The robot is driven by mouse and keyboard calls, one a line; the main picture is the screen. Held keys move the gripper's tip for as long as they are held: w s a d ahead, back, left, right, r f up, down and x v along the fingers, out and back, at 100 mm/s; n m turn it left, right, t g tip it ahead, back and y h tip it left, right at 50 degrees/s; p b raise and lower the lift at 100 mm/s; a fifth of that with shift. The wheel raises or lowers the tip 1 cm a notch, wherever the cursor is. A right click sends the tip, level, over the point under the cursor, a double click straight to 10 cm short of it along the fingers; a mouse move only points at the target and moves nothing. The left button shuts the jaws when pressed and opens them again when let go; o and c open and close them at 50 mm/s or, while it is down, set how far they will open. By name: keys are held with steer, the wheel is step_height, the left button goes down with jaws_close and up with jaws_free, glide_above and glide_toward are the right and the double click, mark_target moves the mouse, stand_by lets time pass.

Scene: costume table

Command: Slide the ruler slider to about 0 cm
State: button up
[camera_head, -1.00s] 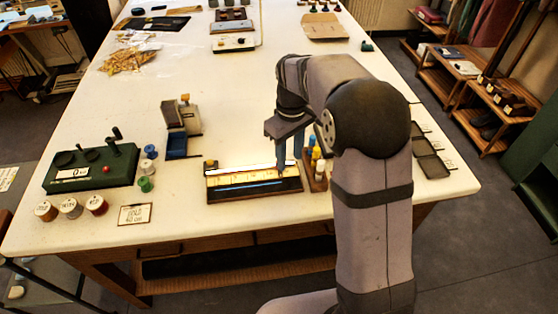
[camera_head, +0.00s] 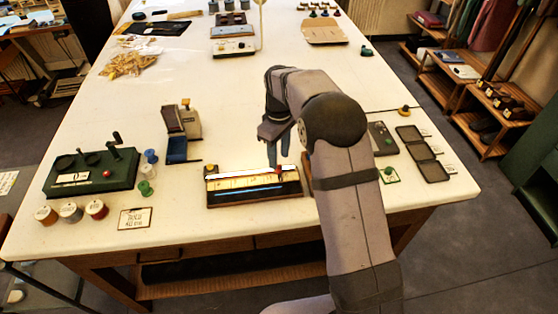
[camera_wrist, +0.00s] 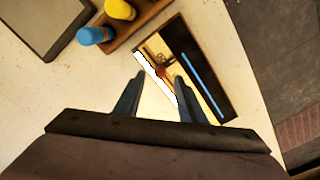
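The ruler (camera_head: 240,184) is a shallow dark-framed box with a bright yellowish scale and a blue strip, near the table's front edge. A small red slider (camera_head: 278,170) sits toward its right end; it shows as a reddish piece in the wrist view (camera_wrist: 163,72). A yellow knob (camera_head: 211,169) is at the ruler's left end. My gripper (camera_head: 278,160) points down at the ruler's right part. In the wrist view its two fingers (camera_wrist: 160,82) are apart, with the slider appearing between and just beyond the tips. Contact cannot be told. Scale numbers are unreadable.
A blue-and-beige device (camera_head: 182,135) stands behind left of the ruler. A green box (camera_head: 92,172), spools (camera_head: 70,211) and a card (camera_head: 134,218) lie farther left. A wooden rack with blue and yellow bottles (camera_wrist: 121,9) is close to the gripper.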

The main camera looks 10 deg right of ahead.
mark_target(279, 167)
steer(key=shift+f+p, duration=0.5)
steer(key=shift+f, duration=1.35)
jaws_close()
